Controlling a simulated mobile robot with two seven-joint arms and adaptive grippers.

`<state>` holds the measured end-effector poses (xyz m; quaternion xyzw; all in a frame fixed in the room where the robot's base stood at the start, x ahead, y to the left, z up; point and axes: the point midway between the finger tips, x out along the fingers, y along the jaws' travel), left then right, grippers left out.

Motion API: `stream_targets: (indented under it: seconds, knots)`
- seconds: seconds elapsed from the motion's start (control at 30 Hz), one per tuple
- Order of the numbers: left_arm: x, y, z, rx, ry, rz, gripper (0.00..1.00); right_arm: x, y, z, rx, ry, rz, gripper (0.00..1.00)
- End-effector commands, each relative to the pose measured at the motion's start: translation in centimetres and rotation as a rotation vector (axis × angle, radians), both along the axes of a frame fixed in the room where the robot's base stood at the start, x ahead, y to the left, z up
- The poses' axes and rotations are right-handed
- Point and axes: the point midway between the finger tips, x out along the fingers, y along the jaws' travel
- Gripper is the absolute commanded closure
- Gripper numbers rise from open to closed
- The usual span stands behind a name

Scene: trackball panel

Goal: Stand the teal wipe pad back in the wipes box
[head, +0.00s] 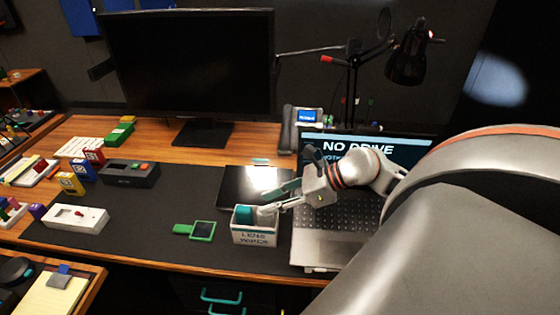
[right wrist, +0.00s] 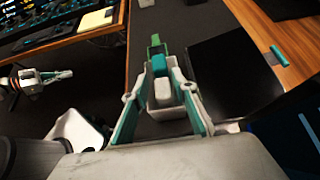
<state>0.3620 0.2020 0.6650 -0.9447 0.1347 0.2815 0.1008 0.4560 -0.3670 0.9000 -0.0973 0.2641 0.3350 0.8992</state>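The white wipes box (head: 254,238), with dark lettering on its front, stands on the dark mat left of the laptop. A teal pad (head: 243,214) shows at the box's left end; the right wrist view shows this teal block (right wrist: 158,65) beyond a white block (right wrist: 162,90) in the box. My right gripper (head: 266,202) is just over the box, its fingers spread. In the right wrist view its fingers (right wrist: 165,68) stand apart on either side of the teal block. Contact is unclear. My left gripper (right wrist: 58,75) shows only at the right wrist view's left; its opening is too small to judge.
The open laptop (head: 315,250) is close on the right, a black tablet (head: 238,180) behind the box. A green device (head: 202,231) lies to its left. A small teal strip (head: 260,161) lies behind the tablet. A white box (head: 75,219) stands farther left.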

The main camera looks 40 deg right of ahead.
Motion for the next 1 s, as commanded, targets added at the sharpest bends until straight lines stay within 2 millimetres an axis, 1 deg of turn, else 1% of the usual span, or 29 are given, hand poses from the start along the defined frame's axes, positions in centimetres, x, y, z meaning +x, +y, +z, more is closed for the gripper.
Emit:
stream_targets:
  seconds: [0.1, 0.3, 1.0]
  knots:
    - [0.0, 0.0, -0.2, 0.0, 0.001, 0.0, 1.0, -1.0, -0.8, 0.7, -0.001, 0.002, 0.001, 0.73]
    - [-0.1, 0.0, -0.2, 0.001, 0.002, 0.0, 1.0, -1.8, -1.5, 1.5, 0.001, 0.002, 0.001, 0.73]
    - [0.0, 0.0, -0.2, 0.0, 0.0, 0.0, 1.0, -1.9, -1.6, 1.6, 0.0, 0.0, 0.001, 0.73]
